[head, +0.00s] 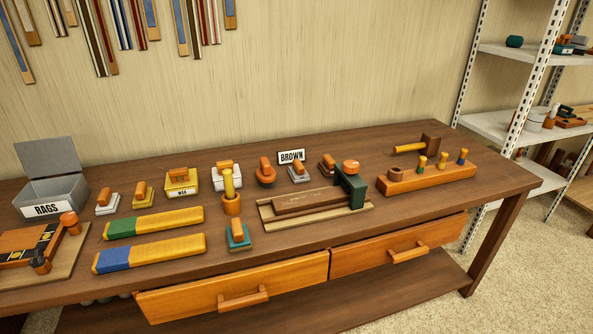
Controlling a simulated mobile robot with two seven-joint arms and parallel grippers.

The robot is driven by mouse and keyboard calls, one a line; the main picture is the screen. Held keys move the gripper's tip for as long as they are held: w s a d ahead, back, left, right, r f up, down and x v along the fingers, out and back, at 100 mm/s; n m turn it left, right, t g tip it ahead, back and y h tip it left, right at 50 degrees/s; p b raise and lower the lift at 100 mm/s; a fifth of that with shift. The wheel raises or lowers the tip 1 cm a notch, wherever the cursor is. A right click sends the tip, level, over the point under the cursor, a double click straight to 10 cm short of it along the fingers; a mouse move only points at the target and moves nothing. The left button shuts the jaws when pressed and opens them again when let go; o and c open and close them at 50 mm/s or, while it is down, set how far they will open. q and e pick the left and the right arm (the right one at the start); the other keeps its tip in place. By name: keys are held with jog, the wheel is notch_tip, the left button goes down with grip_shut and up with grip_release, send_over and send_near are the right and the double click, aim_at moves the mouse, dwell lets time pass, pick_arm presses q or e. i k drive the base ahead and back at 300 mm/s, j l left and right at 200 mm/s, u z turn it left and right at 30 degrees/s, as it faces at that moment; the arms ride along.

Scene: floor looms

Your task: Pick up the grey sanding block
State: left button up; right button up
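Several small blocks with orange handles stand on the wooden workbench (420,205). A grey block (299,179) sits just in front of the BROWN sign (291,157). A paler, whitish-grey block (107,210) stands right of the rags box at the left. I cannot tell for sure which of these two is the grey sanding block. Neither of my grippers is in view.
A grey RAGS box (46,211) with raised lid, yellow WAX tin (180,189), white labelled tin (228,183), and two long yellow-ended bars (160,222) crowd the left. A clamped board (310,204) and pegged rack (400,184) stand right. The front right edge is clear.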

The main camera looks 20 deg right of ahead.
aim_at(298, 172)
jog(key=i+l+u, duration=0.1)
jog(key=l+u, duration=0.25)
jog(key=l, duration=0.2)
jog(key=l+u, duration=0.3)
jog(key=l, duration=0.25)
jog(key=i, duration=0.05)
